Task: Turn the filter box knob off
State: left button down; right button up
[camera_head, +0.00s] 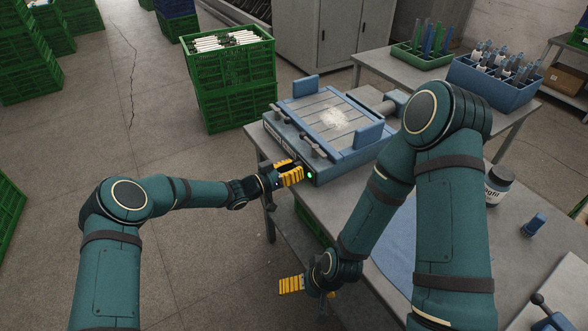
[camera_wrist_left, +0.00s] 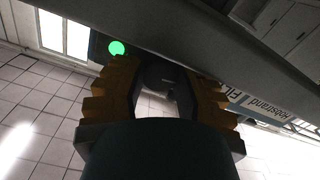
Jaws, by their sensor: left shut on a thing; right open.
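The filter box (camera_head: 330,135) is a blue and grey unit with slatted top on the table's left end, with pale fluff on its top. A green light (camera_head: 309,174) glows on its front, and it also shows in the left wrist view (camera_wrist_left: 116,47). My left gripper (camera_head: 293,174) is at the box front beside the light. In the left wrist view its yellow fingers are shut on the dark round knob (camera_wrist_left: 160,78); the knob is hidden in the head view. My right gripper (camera_head: 304,285) is open and empty, low in front of the table edge.
The grey table (camera_head: 385,274) bears a blue cloth (camera_head: 398,246), a dark jar (camera_head: 498,186) and a small blue object (camera_head: 534,224). A green crate (camera_head: 229,90) with white tubes stands on the floor behind. Blue and green bins of spindles sit on the back table.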

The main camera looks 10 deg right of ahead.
pick_arm(q)
jog(key=c, duration=0.6)
grip_release()
jog(key=shift+a, duration=0.1)
jog(key=v, duration=1.2)
